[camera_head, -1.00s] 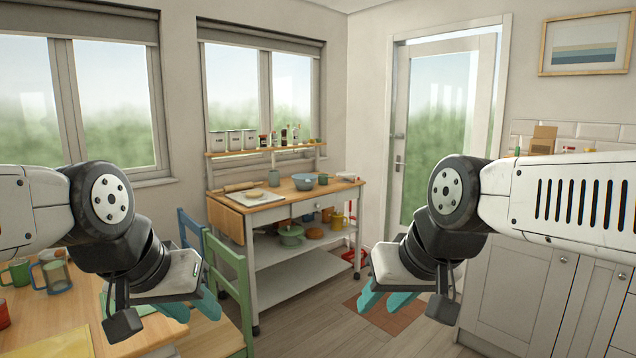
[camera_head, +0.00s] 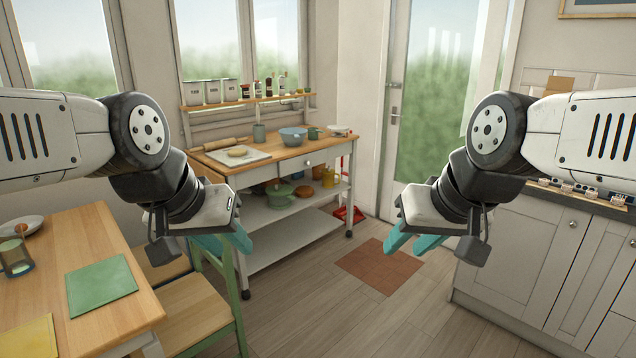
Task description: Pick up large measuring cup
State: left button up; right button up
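I cannot make out a large measuring cup for certain. A clear bluish glass vessel (camera_head: 16,257) stands on the wooden table at the left edge, and I cannot tell whether it is a measuring cup. My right gripper (camera_head: 411,243) hangs to the right of the cart, before the door, also apart and empty. Both are clear of all objects.
The wooden table (camera_head: 50,240) at left bears a green mat (camera_head: 100,286). A green chair (camera_head: 230,280) stands between the table and the cart (camera_head: 262,168). Cabinets (camera_head: 530,255) with a dark worktop (camera_head: 603,205) are at right. The middle floor (camera_head: 330,310) is free around a brown mat (camera_head: 379,266).

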aim_at(313, 132)
jog(key=i, duration=2.8)
jog(key=i+u, duration=0.1)
jog(key=i, duration=0.5)
jog(key=i+l+u, duration=0.15)
jog(key=i, duration=0.4)
jog(key=i+l+u, duration=0.1)
jog(key=i, duration=0.5)
